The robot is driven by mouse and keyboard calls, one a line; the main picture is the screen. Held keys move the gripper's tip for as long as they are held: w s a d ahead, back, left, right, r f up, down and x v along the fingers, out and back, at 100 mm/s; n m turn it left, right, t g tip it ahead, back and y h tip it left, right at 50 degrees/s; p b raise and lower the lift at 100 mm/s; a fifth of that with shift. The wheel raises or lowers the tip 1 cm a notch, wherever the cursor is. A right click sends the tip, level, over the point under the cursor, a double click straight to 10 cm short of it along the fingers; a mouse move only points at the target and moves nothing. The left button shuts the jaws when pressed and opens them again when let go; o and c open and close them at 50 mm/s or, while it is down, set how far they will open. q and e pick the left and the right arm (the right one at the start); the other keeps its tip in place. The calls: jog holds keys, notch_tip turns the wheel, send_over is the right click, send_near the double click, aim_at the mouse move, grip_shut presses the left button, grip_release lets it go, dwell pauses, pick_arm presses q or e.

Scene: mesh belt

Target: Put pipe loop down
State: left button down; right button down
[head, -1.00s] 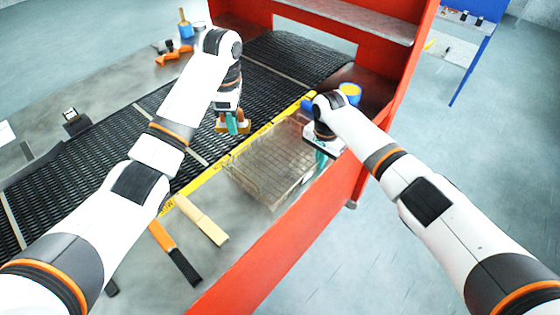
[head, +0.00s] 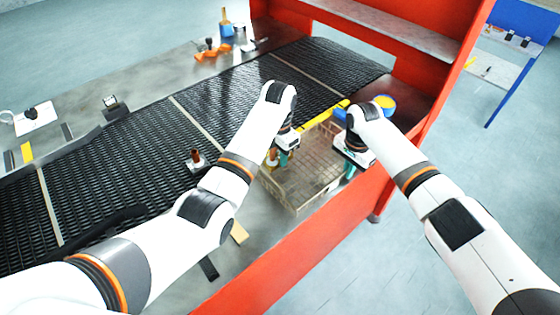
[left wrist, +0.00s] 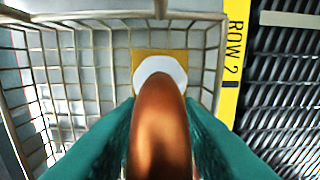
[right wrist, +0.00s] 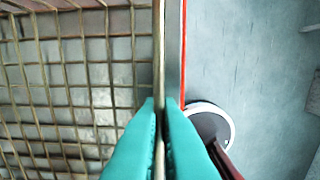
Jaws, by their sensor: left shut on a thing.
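In the left wrist view the copper pipe loop (left wrist: 160,130) stands between my left gripper's teal fingers (left wrist: 160,140), which are shut on it. A white hexagonal part and a yellow block show beyond it. In the head view my left gripper (head: 283,158) is over the left part of the wire basket (head: 305,165), with a bit of copper beside its fingers. I cannot tell whether the loop touches the basket floor. My right gripper (head: 350,170) is at the basket's right side; in the right wrist view its fingers (right wrist: 161,105) are closed about the basket's rim wire.
A copper piece on a pale base (head: 196,160) stands on the black mesh belt (head: 130,160). A yellow strip (left wrist: 232,60) marked "ROW 2" runs between basket and belt. The red frame (head: 440,95) rises beyond my right gripper. Orange parts (head: 212,50) lie at the back.

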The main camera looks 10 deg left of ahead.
aim_at(278, 157)
pick_arm(q)
jog(key=shift+f, duration=1.5)
jog(key=c, duration=1.1)
grip_release()
jog(key=shift+f, duration=0.2)
jog(key=shift+o, duration=0.2)
jog(key=shift+r, duration=0.15)
notch_tip(278, 157, up, 12)
jog(key=shift+r, duration=0.1)
pick_arm(e)
jog(key=c, duration=1.5)
grip_release()
jog(key=shift+c, duration=0.2)
